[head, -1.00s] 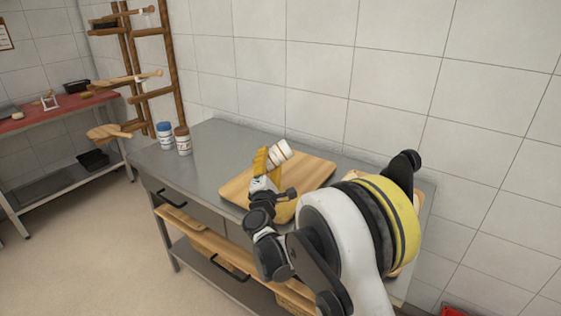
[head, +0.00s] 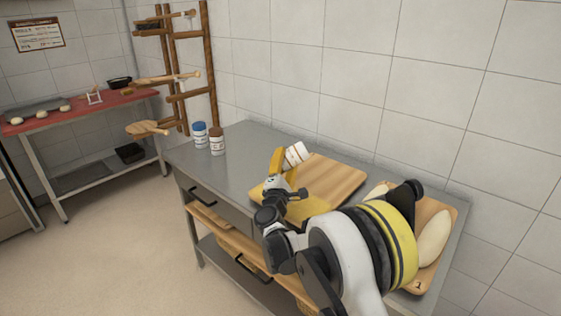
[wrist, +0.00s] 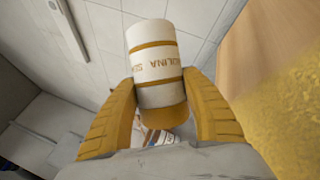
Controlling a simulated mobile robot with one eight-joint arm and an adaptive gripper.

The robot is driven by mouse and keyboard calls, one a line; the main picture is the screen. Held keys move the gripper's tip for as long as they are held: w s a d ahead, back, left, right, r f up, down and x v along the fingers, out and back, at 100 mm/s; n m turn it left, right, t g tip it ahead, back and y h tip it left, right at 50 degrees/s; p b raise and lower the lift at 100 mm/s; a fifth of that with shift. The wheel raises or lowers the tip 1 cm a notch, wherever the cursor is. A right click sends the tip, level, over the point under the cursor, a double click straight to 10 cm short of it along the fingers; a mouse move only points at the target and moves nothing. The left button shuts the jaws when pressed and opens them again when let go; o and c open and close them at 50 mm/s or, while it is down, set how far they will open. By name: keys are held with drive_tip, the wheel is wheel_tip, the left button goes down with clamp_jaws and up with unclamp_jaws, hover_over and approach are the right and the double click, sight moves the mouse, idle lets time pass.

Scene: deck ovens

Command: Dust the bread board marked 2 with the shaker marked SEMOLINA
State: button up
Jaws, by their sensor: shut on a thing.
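My gripper (head: 285,165) is shut on a white shaker (head: 296,154) with gold bands, tilted above the middle board. In the wrist view the shaker (wrist: 153,62) lies between both yellow fingers, and its label reads as part of SEMOLINA, upside down. The middle wooden board (head: 335,173) lies on the steel table. A grainy yellow layer (head: 311,206) covers its near left part, and the far right part is bare wood. The yellow layer also shows at the right of the wrist view (wrist: 290,110). No number shows on this board; my arm hides part of it.
A board marked 1 (head: 418,285) with pale dough loaves (head: 434,238) lies at the table's right, partly behind my arm. A blue-lidded shaker (head: 200,136) and a brown-lidded one (head: 217,141) stand at the back left. A wooden rack (head: 210,65) rises behind them.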

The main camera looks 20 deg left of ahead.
drive_tip(key=w+d+b, duration=0.1)
drive_tip(key=w+d, duration=0.3)
drive_tip(key=d, duration=0.6)
drive_tip(key=w+d+b, duration=0.1)
drive_tip(key=w+d, duration=0.3)
drive_tip(key=d, duration=0.5)
wheel_tip(320, 180, up, 7)
drive_tip(key=s+a+m+g+y+p, duration=0.1)
drive_tip(key=m+g+p, duration=0.7)
drive_tip(key=m, duration=1.1)
drive_tip(key=a+y+p, duration=0.1)
drive_tip(key=y+p, duration=0.1)
drive_tip(key=shift+a+m+y+p, duration=0.15)
drive_tip(key=shift+m+y+p, duration=0.15)
drive_tip(key=shift+m, duration=0.1)
